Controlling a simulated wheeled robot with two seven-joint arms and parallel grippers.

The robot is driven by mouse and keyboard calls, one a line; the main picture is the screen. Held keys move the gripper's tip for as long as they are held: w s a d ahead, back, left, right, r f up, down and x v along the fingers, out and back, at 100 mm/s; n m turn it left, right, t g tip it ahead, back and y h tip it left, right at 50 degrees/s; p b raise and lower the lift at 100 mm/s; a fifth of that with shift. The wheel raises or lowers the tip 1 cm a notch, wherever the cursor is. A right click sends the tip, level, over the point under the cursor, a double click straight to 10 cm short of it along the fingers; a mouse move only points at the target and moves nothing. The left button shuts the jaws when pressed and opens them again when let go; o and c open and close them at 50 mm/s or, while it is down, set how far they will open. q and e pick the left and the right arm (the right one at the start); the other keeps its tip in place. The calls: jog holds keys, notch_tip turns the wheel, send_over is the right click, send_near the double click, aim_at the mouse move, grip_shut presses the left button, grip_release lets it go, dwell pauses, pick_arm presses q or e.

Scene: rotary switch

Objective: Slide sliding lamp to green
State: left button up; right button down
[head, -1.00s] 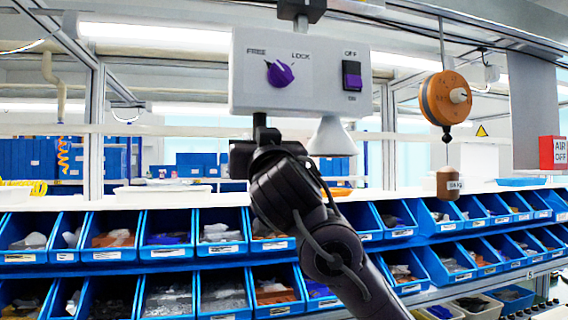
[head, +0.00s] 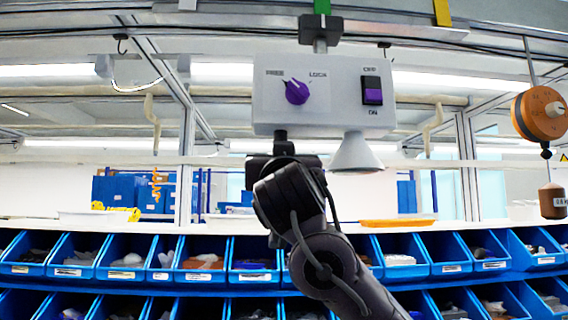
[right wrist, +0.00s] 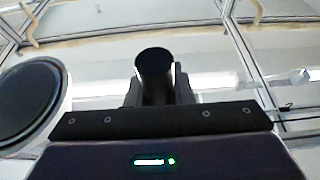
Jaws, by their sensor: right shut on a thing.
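The sliding lamp is a white box (head: 335,113) with a lamp cone (head: 361,153) below it. It hangs from the overhead rail by a black carriage (head: 320,30). The green mark (head: 322,6) on the rail is directly above the carriage. The purple knob (head: 297,91) appears turned toward FREE. My right gripper (head: 284,148) is shut on the dark handle under the box's left part. The right wrist view shows the handle (right wrist: 155,75) between the fingers and the lamp's round opening (right wrist: 30,100) at left. My left gripper is not in view.
A yellow mark (head: 442,12) sits on the rail to the right. An orange pulley (head: 540,113) with a hanging weight (head: 552,201) is at far right. Blue bins (head: 200,258) fill the shelves below.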

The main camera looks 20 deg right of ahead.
jog(key=c, duration=1.3)
grip_release()
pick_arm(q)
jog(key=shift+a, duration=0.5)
pick_arm(e)
jog(key=shift+o, duration=0.2)
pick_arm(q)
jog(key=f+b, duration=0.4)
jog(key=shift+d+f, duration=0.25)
pick_arm(e)
jog(key=v, duration=0.7)
jog(key=shift+s, duration=0.4)
